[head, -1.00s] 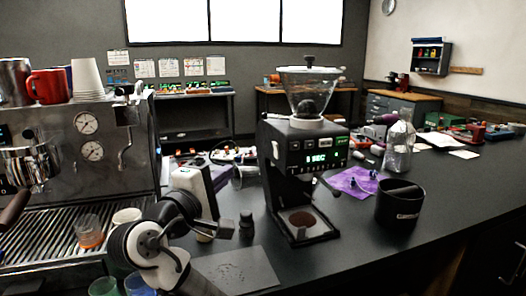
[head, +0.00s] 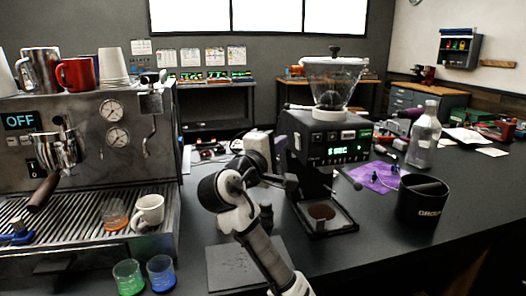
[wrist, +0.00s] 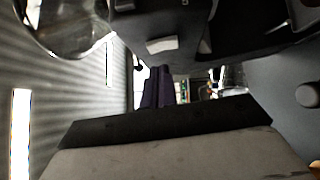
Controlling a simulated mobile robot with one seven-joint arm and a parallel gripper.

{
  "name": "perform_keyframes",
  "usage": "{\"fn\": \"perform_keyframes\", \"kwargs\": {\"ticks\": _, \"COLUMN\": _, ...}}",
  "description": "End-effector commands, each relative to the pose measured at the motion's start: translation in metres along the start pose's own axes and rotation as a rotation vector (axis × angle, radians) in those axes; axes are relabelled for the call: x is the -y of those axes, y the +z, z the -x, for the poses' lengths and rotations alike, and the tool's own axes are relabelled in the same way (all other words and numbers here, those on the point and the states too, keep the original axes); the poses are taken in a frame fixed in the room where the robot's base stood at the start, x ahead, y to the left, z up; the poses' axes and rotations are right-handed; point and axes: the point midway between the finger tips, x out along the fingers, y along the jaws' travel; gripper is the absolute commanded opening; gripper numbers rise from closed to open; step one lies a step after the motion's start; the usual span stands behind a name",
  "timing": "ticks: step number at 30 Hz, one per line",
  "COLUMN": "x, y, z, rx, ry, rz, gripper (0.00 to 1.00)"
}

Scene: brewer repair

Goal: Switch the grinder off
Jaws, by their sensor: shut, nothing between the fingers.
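The grinder (head: 302,132) stands upright on the dark counter, with a clear hopper (head: 335,80) on top and a lit green display on its front reading some number of SEC. Dark brown grounds lie on its base (head: 321,211). My gripper (head: 291,182) is at the grinder's left side, low beside its body; I cannot tell whether it touches. In the wrist view the dark fingers (wrist: 158,87) are together and hold nothing. The grinder's dark body (wrist: 235,35) fills the top of that view, with a small pale part (wrist: 161,45) on it. I cannot make out the switch for certain.
The espresso machine (head: 85,150) stands at the left, its display reading OFF. A green cup (head: 128,278) and a blue cup (head: 161,274) stand in front. A black bin (head: 421,202), a purple cloth (head: 376,176) and a glass bottle (head: 424,138) are to the right. The front right counter is clear.

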Motion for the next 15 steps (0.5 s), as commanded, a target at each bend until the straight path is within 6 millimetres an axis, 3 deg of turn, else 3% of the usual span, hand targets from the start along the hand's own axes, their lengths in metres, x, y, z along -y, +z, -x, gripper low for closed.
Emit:
{"fn": "perform_keyframes", "kwargs": {"ticks": 6, "x": 0.0000, "y": 0.0116, "z": -0.0113, "rx": 0.000, "ry": 0.000, "rz": 0.000, "gripper": 0.00}}
{"fn": "perform_keyframes", "kwargs": {"ticks": 15, "x": 0.0001, "y": 0.0123, "z": -0.0121, "rx": -0.001, "ry": 0.000, "rz": 0.001, "gripper": 0.00}}
